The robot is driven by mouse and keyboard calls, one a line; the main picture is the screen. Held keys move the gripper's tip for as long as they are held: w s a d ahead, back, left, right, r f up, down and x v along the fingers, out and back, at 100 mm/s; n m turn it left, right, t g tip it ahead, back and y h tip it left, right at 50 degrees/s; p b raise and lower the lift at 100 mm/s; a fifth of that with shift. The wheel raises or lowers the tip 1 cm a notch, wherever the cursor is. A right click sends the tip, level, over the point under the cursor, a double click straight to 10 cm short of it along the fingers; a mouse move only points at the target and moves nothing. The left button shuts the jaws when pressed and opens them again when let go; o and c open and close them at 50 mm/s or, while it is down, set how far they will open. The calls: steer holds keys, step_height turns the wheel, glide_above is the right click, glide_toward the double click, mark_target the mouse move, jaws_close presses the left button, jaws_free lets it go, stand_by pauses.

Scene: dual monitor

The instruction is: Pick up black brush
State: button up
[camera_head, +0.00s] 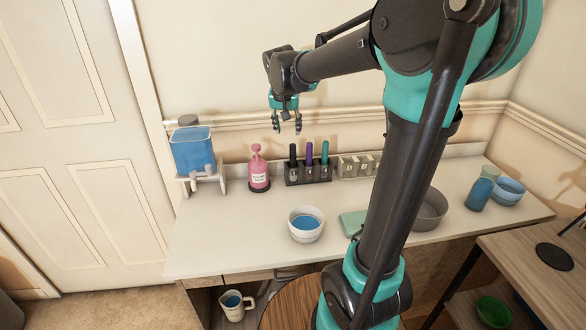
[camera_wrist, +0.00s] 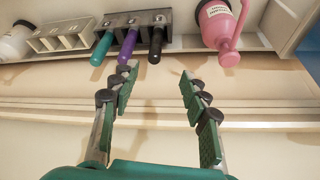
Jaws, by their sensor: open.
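The black brush (camera_head: 293,158) stands upright in a dark holder (camera_head: 309,182) on the white counter, at the holder's left end beside a purple one and a teal one. In the wrist view, which shows the scene turned over, the black brush (camera_wrist: 156,45) is at the right of the three, at the top of the picture. My gripper (camera_head: 287,127) is above the holder, apart from the black brush. In the wrist view my gripper (camera_wrist: 156,78) is open with nothing between its fingers. The lower part of the brush is hidden in the holder.
A pink bottle (camera_head: 258,170) stands close left of the holder, and a white rack (camera_head: 357,166) adjoins its right. A blue water dispenser (camera_head: 193,150) is farther left. A white bowl (camera_head: 305,225) is in front. The wall is close behind.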

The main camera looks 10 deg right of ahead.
mark_target(293, 153)
steer(key=x, duration=0.9)
steer(key=d+x, duration=0.1)
steer(key=x, duration=0.4)
steer(key=shift+w, duration=0.15)
steer(key=shift+w+f, duration=0.25)
steer(key=shift+f, duration=0.4)
jaws_close()
